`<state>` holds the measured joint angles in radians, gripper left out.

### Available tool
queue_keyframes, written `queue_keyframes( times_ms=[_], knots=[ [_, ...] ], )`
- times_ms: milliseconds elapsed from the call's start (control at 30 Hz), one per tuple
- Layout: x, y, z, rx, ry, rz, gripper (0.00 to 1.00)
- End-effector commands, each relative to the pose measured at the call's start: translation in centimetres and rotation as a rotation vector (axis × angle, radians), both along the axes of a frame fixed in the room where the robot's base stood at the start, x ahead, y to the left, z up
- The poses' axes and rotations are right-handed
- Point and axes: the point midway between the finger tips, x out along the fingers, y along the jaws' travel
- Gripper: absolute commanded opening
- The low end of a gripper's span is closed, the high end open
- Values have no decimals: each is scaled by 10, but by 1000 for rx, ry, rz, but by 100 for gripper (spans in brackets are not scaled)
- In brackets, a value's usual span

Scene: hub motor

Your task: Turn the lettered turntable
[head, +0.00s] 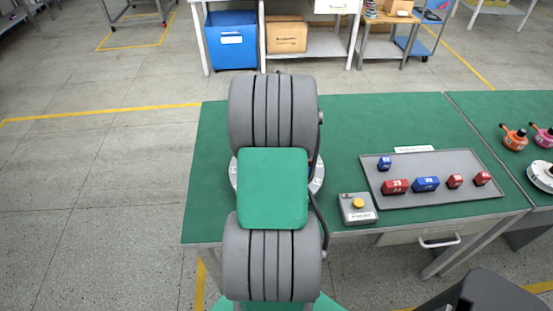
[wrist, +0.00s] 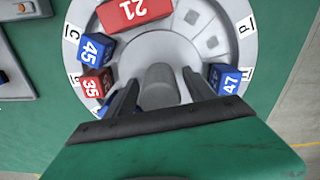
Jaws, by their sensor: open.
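The lettered turntable (wrist: 235,52) is a pale grey disc with letter labels on its rim. In the head view, its white edge (head: 234,176) shows beside my arm, which hides the rest. It carries a red block 21 (wrist: 134,12), a blue block 45 (wrist: 95,48), a red block 35 (wrist: 95,84) and a blue block 47 (wrist: 226,79). Another blue block is partly hidden behind the left finger. A grey round post (wrist: 159,85) stands at its middle. My gripper (wrist: 161,88) is open, with one finger on each side of the post. I cannot tell whether they touch it.
Right of the turntable are a grey box with a yellow button (head: 358,203) and a grey tray (head: 430,163) holding several red and blue blocks. Orange (head: 514,138) and pink (head: 542,137) objects stand farther right. The green tabletop (head: 375,117) behind the tray is clear.

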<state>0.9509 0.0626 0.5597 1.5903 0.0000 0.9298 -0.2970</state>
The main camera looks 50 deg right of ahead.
Motion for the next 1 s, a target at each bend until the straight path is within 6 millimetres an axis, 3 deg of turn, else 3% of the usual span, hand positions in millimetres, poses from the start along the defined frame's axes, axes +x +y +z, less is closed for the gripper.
queue_keyframes(
  times_ms=[67,800,1000],
  knots=[
    [0,0,0,0,0,0,62],
    [0,0,1,-1,-1,0,2],
    [0,0,1,-1,-1,0,0]
  ],
)
